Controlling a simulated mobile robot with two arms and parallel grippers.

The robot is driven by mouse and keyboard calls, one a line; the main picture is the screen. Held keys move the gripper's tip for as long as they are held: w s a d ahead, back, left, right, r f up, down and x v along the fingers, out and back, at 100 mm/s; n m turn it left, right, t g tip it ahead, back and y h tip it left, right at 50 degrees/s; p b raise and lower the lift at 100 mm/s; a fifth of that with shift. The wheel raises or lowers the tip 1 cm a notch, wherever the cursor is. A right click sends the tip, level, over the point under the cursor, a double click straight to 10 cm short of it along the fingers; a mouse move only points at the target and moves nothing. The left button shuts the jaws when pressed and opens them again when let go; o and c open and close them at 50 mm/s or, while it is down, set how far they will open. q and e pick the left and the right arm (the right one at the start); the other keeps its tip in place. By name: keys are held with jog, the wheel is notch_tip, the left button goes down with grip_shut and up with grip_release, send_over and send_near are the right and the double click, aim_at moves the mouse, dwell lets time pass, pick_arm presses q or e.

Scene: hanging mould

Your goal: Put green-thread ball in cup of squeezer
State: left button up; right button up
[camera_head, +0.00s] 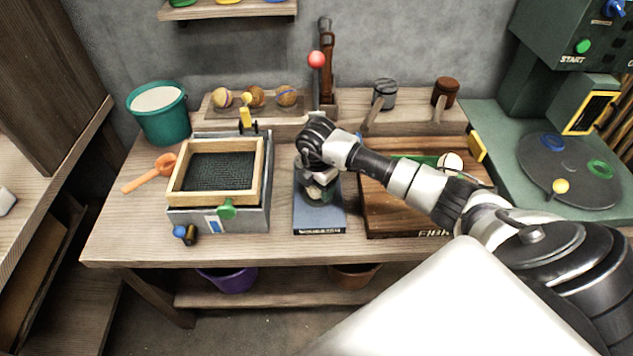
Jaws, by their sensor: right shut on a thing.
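My right gripper (320,180) reaches in from the right and points down over the squeezer (319,219), a blue-grey base with a tall lever and red knob behind. It is shut on a small brownish ball, mostly hidden by the fingers. The ball's thread colour cannot be made out. The hand hides the squeezer's cup, so I cannot tell whether the ball touches it. My left gripper is not in view.
Several other balls (286,95) sit in a wooden rack at the back. A framed sieve box (217,212) stands left of the squeezer, a wooden tray (385,215) right of it. A teal bucket (160,122) and orange scoop (150,175) are at the left.

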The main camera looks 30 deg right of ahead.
dwell(0.4)
jog(key=o, duration=1.1)
jog(key=shift+c, duration=0.2)
jog(key=r, duration=0.7)
jog(key=s+r, duration=0.1)
jog(key=r, duration=0.2)
jog(key=shift+a+r, duration=0.3)
